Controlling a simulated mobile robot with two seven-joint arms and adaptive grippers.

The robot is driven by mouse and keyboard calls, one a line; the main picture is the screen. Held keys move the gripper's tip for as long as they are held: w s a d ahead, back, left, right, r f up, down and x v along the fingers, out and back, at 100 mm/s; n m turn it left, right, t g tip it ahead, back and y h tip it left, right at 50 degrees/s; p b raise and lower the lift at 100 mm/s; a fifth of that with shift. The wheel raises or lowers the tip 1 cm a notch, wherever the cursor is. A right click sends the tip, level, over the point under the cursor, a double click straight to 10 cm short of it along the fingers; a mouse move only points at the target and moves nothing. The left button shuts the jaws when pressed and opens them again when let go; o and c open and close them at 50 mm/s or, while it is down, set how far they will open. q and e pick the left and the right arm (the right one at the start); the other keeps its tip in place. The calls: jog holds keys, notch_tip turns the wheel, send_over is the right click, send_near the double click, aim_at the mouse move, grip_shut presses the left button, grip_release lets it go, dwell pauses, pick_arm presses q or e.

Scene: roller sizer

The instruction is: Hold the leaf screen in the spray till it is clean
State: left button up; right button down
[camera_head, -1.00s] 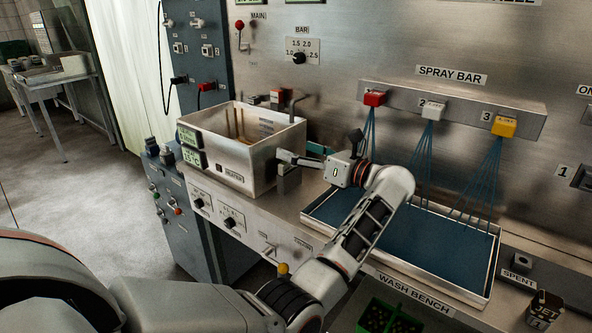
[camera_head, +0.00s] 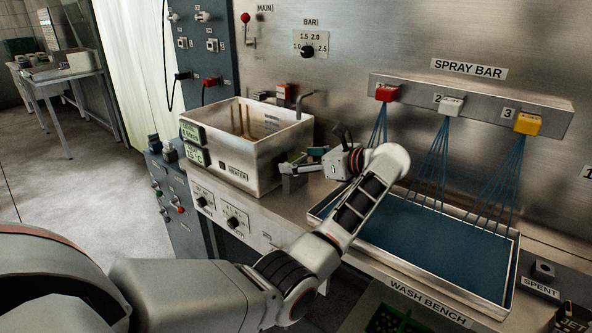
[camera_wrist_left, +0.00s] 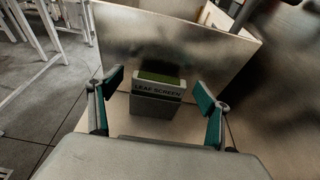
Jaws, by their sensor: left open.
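A grey block labelled LEAF SCREEN with a green top (camera_wrist_left: 158,86) stands upright against the tank wall in the left wrist view. My left gripper (camera_head: 291,170) is open beside the right side of the heater tank in the head view. In the left wrist view its two teal-lined fingers stand wide apart, one on each side of the block, with gaps between. The spray bar (camera_head: 470,106) has a red, a white and a yellow nozzle, each sending blue jets down into the wash tray (camera_head: 508,272). My right gripper is not in view.
The metal heater tank (camera_head: 262,161) stands at the bench's left end, with a bent pipe at its corner. The wash bench front (camera_head: 425,303) carries a label. A green crate (camera_head: 388,322) sits below. A SPENT slot (camera_head: 543,269) lies right of the tray.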

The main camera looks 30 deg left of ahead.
pick_arm(q)
jog(key=shift+a, duration=0.1)
jog(key=c, duration=1.2)
jog(key=shift+c, duration=0.2)
jog(key=shift+r, duration=0.1)
notch_tip(320, 180, up, 10)
